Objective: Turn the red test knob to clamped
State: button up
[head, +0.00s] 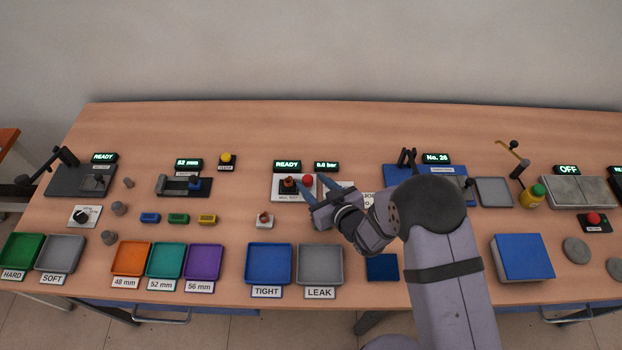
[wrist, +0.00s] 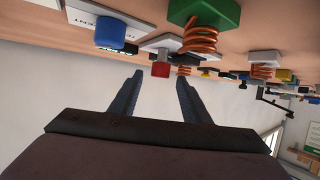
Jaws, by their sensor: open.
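The red knob (head: 308,181) sits on a white panel (head: 283,197) beside a copper-coloured coil piece (head: 289,183), below the READY display. In the wrist view, which is upside down, the red knob (wrist: 160,69) hangs from a pale plate and appears between the fingertips. My gripper (head: 315,186) is open, its two dark fingers pointing at the knob from the right; it also shows in the wrist view (wrist: 160,76). I cannot tell whether the fingers touch the knob. The knob's pointing direction and any clamped marking are not readable.
A blue knob (wrist: 116,31) and a green block over a copper coil (wrist: 200,38) are close by in the wrist view. A READY display (head: 287,165) and a 0.0 bar display (head: 326,166) stand behind. The blue TIGHT tray (head: 250,268) and grey LEAK tray (head: 338,268) lie in front.

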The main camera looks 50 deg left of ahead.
jog(key=shift+x, duration=1)
jog(key=c, duration=1)
jog(key=shift+c, duration=0.2)
